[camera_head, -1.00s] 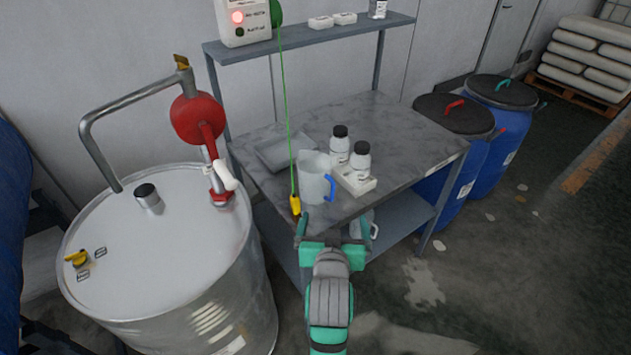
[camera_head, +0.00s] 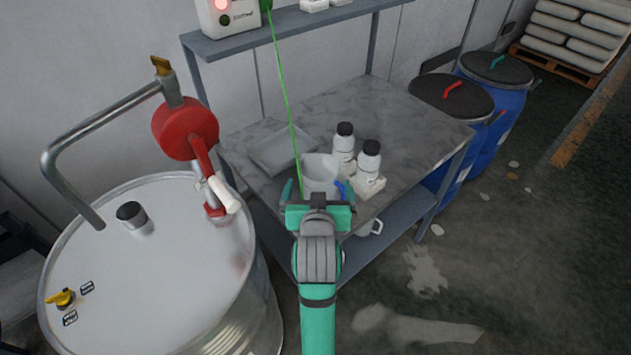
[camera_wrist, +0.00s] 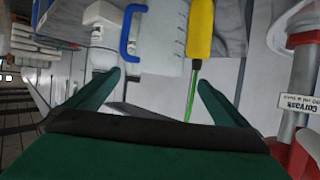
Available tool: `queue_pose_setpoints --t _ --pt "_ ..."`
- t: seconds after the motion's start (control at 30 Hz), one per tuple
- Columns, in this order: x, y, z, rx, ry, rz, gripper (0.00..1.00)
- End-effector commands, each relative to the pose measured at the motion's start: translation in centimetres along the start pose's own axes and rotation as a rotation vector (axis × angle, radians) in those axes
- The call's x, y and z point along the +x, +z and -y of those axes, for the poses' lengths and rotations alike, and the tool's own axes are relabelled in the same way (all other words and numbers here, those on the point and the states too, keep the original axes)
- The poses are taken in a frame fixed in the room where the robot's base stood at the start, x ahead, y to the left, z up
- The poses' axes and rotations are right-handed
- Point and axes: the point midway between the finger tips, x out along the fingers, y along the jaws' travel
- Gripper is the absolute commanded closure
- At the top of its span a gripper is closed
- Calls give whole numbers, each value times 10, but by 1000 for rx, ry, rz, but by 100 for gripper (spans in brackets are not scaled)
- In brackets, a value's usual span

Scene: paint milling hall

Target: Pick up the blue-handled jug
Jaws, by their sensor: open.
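The jug (camera_head: 318,168) is pale and translucent and stands on the grey workbench (camera_head: 400,130). Its blue handle (camera_head: 341,190) faces right, partly hidden behind my gripper. My gripper (camera_head: 320,187) is open in front of the jug and covers its lower part in the head view. In the wrist view the jug (camera_wrist: 162,38) and its blue handle (camera_wrist: 128,42) lie just beyond the gap between my open fingers (camera_wrist: 157,80). Nothing is between the fingers. I cannot tell the exact distance to the jug.
Two black-capped white bottles (camera_head: 344,148) stand right of the jug. A yellow piece (camera_wrist: 200,30) on a green cord (camera_head: 282,90) hangs close by the jug. A metal drum (camera_head: 150,250) with a red pump (camera_head: 185,128) stands left. Blue barrels (camera_head: 497,110) stand right.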

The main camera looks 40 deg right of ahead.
Motion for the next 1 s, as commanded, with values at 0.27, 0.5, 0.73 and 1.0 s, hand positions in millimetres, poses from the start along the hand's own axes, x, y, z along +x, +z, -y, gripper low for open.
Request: queue_pose_setpoints --t 0.27,0.5,0.73,1.0 --pt "40 0 -3 2 4 1 0" --pt "55 1 -2 1 2 1 0" --pt "87 3 -1 0 1 1 0" --pt "100 3 0 0 0 0 0"
